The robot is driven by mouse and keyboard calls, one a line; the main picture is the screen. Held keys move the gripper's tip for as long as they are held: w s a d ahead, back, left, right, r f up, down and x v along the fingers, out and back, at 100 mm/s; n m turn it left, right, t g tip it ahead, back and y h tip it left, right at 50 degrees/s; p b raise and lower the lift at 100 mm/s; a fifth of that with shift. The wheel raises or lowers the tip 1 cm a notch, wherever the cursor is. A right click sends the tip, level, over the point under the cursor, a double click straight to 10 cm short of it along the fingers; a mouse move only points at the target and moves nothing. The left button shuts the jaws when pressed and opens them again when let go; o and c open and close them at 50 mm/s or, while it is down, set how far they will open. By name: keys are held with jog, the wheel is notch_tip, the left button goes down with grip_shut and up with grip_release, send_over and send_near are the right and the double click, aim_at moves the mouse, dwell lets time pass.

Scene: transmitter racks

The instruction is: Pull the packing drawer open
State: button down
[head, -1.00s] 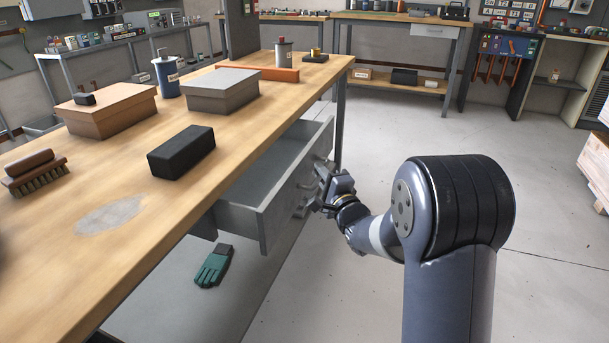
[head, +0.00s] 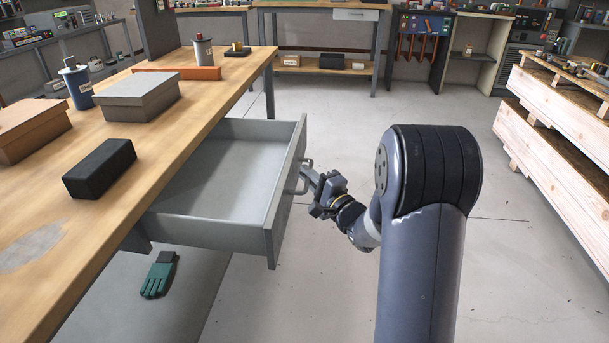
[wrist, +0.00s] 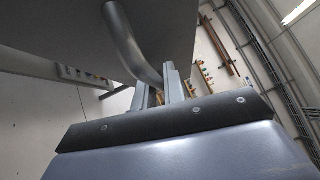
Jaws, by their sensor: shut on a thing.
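The grey packing drawer (head: 225,170) stands far out from under the wooden workbench in the head view, and its inside looks empty. Its front panel (head: 287,190) faces right and carries a bar handle (head: 299,179). My gripper (head: 312,181) is at the handle on the outer side of the front panel. In the wrist view the curved handle (wrist: 128,42) runs down to my gripper's fingers (wrist: 160,88), which are shut on it. The exact finger contact is partly hidden in both views.
The workbench (head: 185,118) holds a black block (head: 99,168), a grey box (head: 140,97) and a blue canister (head: 77,85). A green glove (head: 159,274) lies below the drawer. Wooden pallets (head: 560,130) stand at the right. Floor between them is clear.

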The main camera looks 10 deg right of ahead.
jog(key=c, duration=1.5)
grip_release()
jog(key=p+v, duration=0.2)
jog(key=v, duration=0.8)
jog(key=shift+s+d, duration=0.2)
jog(key=shift+s, duration=0.15)
jog(key=b+x, duration=0.2)
jog(key=x, duration=0.8)
jog(key=shift+w+a+f, duration=0.1)
jog(key=shift+w+a, duration=0.05)
jog(key=shift+w, duration=0.05)
jog(key=shift+w+a, duration=0.15)
jog(key=shift+w, duration=0.1)
jog(key=shift+a, duration=0.15)
